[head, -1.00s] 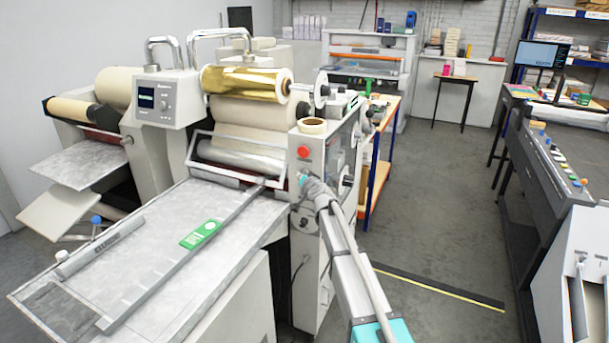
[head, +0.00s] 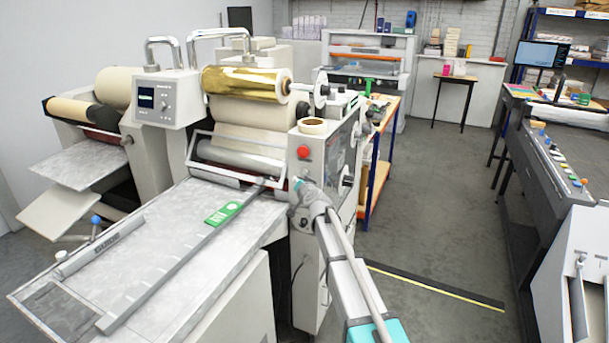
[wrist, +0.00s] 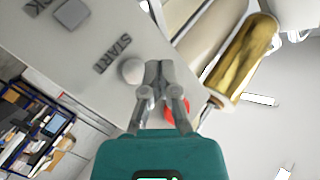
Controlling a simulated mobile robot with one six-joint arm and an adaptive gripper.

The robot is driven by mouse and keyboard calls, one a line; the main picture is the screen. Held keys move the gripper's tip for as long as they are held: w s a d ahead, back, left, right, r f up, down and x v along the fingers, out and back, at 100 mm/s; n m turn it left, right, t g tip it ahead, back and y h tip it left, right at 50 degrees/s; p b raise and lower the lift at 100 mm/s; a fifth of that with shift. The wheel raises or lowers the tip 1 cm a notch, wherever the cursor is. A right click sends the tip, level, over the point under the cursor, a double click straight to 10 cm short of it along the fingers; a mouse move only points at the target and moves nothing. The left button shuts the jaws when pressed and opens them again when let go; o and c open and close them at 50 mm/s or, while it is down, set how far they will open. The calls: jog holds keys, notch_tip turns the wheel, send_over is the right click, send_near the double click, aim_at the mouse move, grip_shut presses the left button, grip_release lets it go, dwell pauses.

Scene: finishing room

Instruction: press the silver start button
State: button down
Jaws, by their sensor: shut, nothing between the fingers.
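The silver start button (wrist: 131,71) is a round, pale metal knob on the grey panel, beside the START label (wrist: 113,53) in the wrist view. My gripper (wrist: 160,66) is shut and empty, its fingertips just right of the button in that view. I cannot tell whether they touch its edge or the panel. In the head view my gripper (head: 298,184) is at the machine's front right side, below the red button (head: 303,152). There the gripper and arm hide the start button.
The red button also shows partly behind my fingers in the wrist view (wrist: 180,108). A square grey button (wrist: 71,14) is farther up the panel. A green card (head: 223,213) lies on the machine's feed table (head: 120,270). Open floor (head: 430,230) lies to the right.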

jog(key=shift+s+a, duration=0.3)
jog(key=shift+s, duration=0.6)
jog(key=s+d+f+g+h, duration=0.2)
jog(key=s+d+f+g, duration=0.3)
jog(key=s+d, duration=0.4)
jog(key=s+d+f+n+g+h, duration=0.1)
jog(key=s+d+f+g, duration=0.4)
jog(key=s, duration=1.2)
jog(key=s+d+f+n+g+h, duration=0.1)
jog(key=s+d+f+g+h, duration=0.3)
jog(key=s+d, duration=0.9)
jog(key=shift+s+d+f+g, duration=0.25)
jog(key=shift+d+f+g, duration=0.25)
jog(key=shift+f, duration=0.45)
